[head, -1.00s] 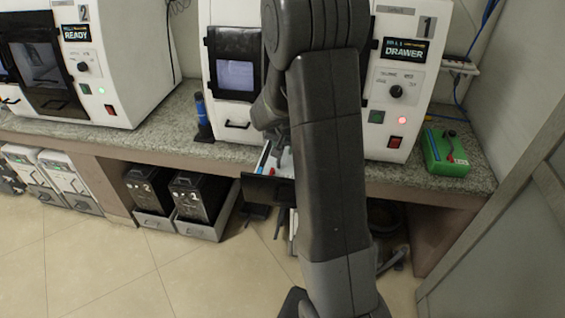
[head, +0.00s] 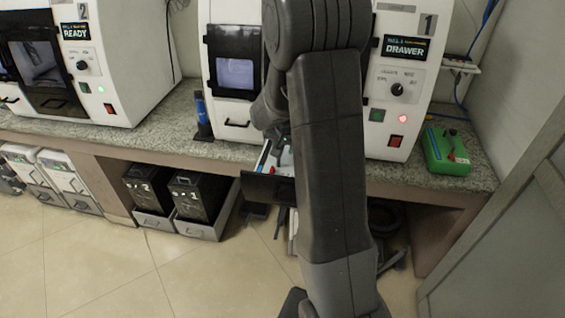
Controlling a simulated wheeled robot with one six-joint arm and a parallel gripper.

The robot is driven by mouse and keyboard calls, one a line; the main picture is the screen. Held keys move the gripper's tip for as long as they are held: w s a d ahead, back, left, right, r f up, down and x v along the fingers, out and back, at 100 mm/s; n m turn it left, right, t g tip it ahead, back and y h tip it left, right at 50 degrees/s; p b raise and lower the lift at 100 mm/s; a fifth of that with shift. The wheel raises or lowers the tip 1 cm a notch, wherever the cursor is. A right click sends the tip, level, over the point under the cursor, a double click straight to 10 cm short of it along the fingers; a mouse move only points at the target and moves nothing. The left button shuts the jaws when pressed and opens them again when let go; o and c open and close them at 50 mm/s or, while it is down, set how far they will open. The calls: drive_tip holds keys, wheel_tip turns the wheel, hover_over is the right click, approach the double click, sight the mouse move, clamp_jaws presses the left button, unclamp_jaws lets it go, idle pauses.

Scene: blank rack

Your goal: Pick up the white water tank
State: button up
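Two white box-shaped containers stand on the floor under the bench at the left. I take them for white water tanks: one nearer (head: 67,178) and one farther left (head: 28,168), both with grey lower fronts. My gripper (head: 278,134) is far to their right, in front of machine 1 and above its pulled-out drawer (head: 268,188). My own arm hides most of the gripper, so its fingers and anything between them are not clear. Small red and blue items show in the drawer.
Two black boxes (head: 198,196) sit in grey trays under the bench. Machine 1 (head: 402,75) and machine 2 (head: 120,60) stand on the granite bench (head: 165,130). A blue bottle (head: 202,115) and green case (head: 446,150) are there too. The tiled floor (head: 95,265) is clear at the left.

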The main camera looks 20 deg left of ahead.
clamp_jaws()
idle(1.3)
